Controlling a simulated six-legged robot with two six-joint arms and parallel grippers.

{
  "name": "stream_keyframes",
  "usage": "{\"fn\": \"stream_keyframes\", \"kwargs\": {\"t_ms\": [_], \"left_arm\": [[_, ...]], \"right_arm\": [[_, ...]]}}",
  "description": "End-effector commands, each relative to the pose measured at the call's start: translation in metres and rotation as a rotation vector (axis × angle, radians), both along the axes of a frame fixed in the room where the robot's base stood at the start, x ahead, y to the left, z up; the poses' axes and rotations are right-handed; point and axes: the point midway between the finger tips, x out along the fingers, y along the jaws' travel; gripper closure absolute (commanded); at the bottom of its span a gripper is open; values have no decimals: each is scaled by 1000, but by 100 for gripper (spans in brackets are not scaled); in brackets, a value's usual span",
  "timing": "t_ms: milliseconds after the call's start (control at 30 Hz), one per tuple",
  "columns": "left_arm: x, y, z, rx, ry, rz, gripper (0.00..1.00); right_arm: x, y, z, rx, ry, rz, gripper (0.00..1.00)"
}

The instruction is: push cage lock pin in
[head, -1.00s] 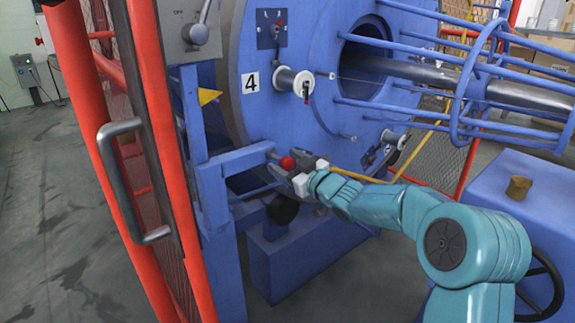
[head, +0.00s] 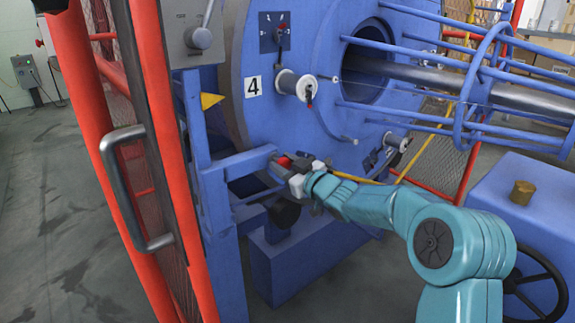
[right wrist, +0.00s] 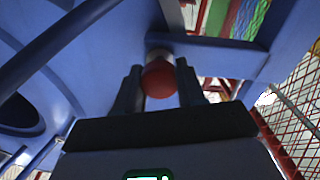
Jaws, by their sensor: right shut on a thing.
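The cage lock pin shows as a red ball knob (head: 284,161) at the end of a blue bracket arm (head: 238,163) beside the big blue cage disc. In the right wrist view the red knob (right wrist: 158,80) sits between the two dark fingers, with a pale collar (right wrist: 158,54) behind it against the blue metal. My right gripper (head: 288,168) is shut on the knob and partly hides it in the head view. The pin's shaft is hidden. My left gripper is not in view.
The blue disc (head: 300,125) carries spools (head: 298,85) and a number 4 plate. The red guard door (head: 160,130) with a grey handle stands at left. A blue housing (head: 515,200) with a black handwheel (head: 540,285) is at right. Open floor lies at far left.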

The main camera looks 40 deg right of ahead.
Motion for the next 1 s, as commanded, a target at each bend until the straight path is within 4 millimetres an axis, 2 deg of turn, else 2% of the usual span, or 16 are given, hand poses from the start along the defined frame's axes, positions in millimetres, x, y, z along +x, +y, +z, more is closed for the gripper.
{"fn": "stream_keyframes", "kwargs": {"t_ms": [133, 400, 433, 500, 833, 1000], "left_arm": [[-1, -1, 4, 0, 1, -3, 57], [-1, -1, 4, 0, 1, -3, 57], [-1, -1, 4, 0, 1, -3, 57], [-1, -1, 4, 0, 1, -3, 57], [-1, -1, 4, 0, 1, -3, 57], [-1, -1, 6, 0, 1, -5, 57]], "right_arm": [[6, 1, 4, -2, -7, 2, 100], [5, 1, 6, -2, -13, 1, 100], [5, 1, 6, -2, -14, 2, 52], [4, 1, 6, -2, -13, 2, 35], [-1, 0, 2, -2, -5, 1, 35], [-27, -2, 3, -1, -4, -1, 35]]}}
